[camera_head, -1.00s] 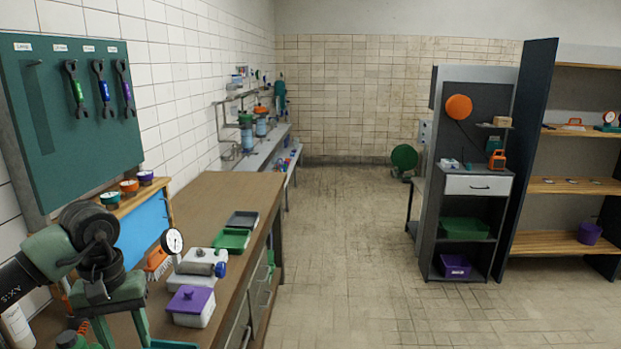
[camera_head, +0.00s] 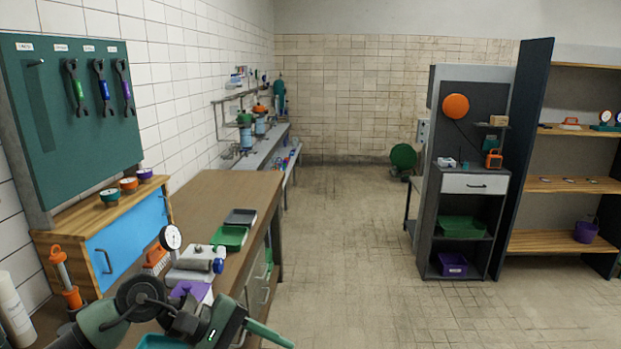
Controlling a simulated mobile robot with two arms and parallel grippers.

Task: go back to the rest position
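My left gripper (camera_head: 268,334) is low in the head view, in front of the near edge of the workbench (camera_head: 222,192). The green and black arm comes in from the bottom left and lies low across the near end of the bench. One green finger shows, pointing right and slightly down. The other finger is hidden or out of the picture, so the opening cannot be judged. No held object shows. The arm partly covers a white box with a purple lid (camera_head: 189,290). My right gripper is not in view.
On the bench are a pressure gauge (camera_head: 171,237), a grey device with a blue knob (camera_head: 200,258), green (camera_head: 229,237) and dark trays (camera_head: 240,217), and a blue-fronted cabinet (camera_head: 128,240). A tool board (camera_head: 75,130) hangs left. Open floor (camera_head: 345,240) lies right, before shelves (camera_head: 470,210).

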